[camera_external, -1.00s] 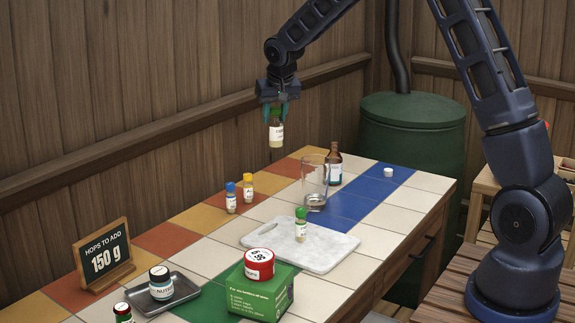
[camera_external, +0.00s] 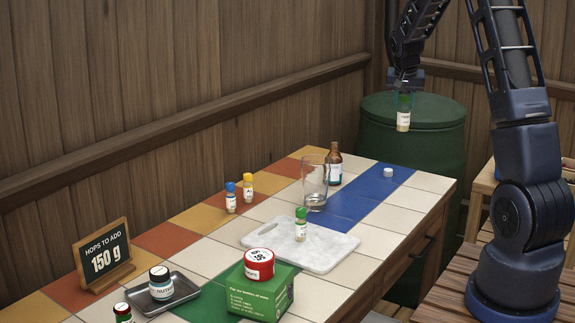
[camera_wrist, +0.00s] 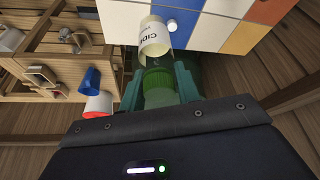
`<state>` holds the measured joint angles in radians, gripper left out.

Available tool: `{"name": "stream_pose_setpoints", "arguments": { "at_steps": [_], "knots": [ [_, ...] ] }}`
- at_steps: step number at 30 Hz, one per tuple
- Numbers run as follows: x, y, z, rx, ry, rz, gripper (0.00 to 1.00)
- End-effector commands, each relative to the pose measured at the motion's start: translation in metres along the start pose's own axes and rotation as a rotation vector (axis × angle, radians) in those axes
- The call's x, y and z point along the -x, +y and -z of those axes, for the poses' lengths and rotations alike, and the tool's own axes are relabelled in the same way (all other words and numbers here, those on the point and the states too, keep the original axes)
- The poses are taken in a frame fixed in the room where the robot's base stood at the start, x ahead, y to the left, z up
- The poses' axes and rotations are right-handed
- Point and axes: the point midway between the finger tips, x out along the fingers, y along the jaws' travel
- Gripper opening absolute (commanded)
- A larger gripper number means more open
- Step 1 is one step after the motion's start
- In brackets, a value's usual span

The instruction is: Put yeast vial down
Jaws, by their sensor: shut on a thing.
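My gripper (camera_external: 405,90) is shut on a yeast vial (camera_external: 403,118) and holds it upright in the air, in front of the green barrel and beyond the far right end of the tiled table. In the wrist view the held vial (camera_wrist: 154,38) shows a green cap between the fingers and a label with letters like "CID". Another green-capped vial (camera_external: 301,228) stands on the marble board (camera_external: 330,256). A blue-capped vial (camera_external: 231,200) and a yellow-capped vial (camera_external: 248,188) stand on the table's left side.
A glass (camera_external: 314,190), a brown bottle (camera_external: 334,167) and a small white cap (camera_external: 388,172) stand near the far end. A wooden shelf unit (camera_external: 486,178) stands right of the barrel (camera_external: 438,140). Pale tiles at the right are clear.

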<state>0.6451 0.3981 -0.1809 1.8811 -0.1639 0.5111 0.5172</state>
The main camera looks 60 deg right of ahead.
Motion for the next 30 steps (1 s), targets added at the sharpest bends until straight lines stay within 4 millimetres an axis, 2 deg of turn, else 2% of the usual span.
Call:
{"name": "stream_pose_setpoints", "arguments": {
  "at_steps": [1, 4, 8, 11, 24, 30],
  "knots": [
    [-0.001, 0.014, 0.004, -0.019, 0.001, -0.008, 0.09],
    [-0.003, 0.032, 0.008, -0.044, 0.001, -0.017, 0.09],
    [-0.006, 0.044, 0.009, -0.06, 0.0, -0.024, 0.09],
    [-0.018, 0.047, 0.005, -0.062, -0.002, -0.027, 0.09],
    [-0.104, 0.045, -0.032, -0.061, -0.003, -0.026, 0.09],
    [-0.138, 0.045, -0.045, -0.061, -0.002, -0.026, 0.09]
  ]
}}
